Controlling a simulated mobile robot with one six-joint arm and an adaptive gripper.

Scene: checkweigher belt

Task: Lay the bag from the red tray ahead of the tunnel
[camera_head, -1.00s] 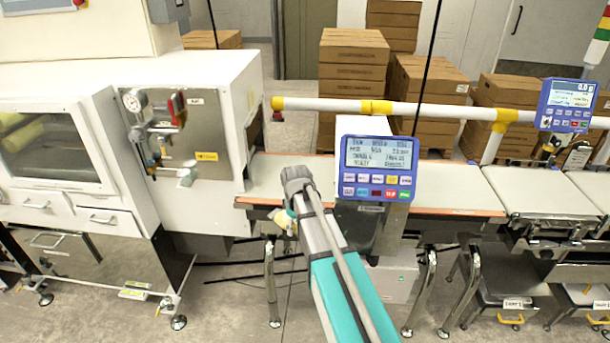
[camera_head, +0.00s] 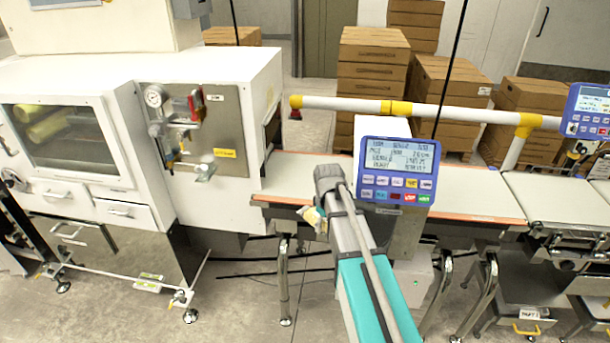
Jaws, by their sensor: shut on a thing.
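My gripper (camera_head: 319,226) hangs at the end of my arm, in front of the near edge of the belt (camera_head: 291,181), and is mostly hidden by my wrist. It is shut on a small pale, yellowish item, which looks like the bag (camera_head: 312,217); only a part shows beside the wrist. The bag is apart from the belt surface as seen here. A white housing (camera_head: 370,127) rises over the belt behind a blue display; I cannot tell for sure that it is the tunnel. The red tray is not in view.
A blue display (camera_head: 398,172) stands just right of my wrist. A white machine (camera_head: 240,87) with a dark side opening stands at the belt's left end. A white and yellow rail (camera_head: 345,106) runs behind the belt. The belt's left stretch looks clear.

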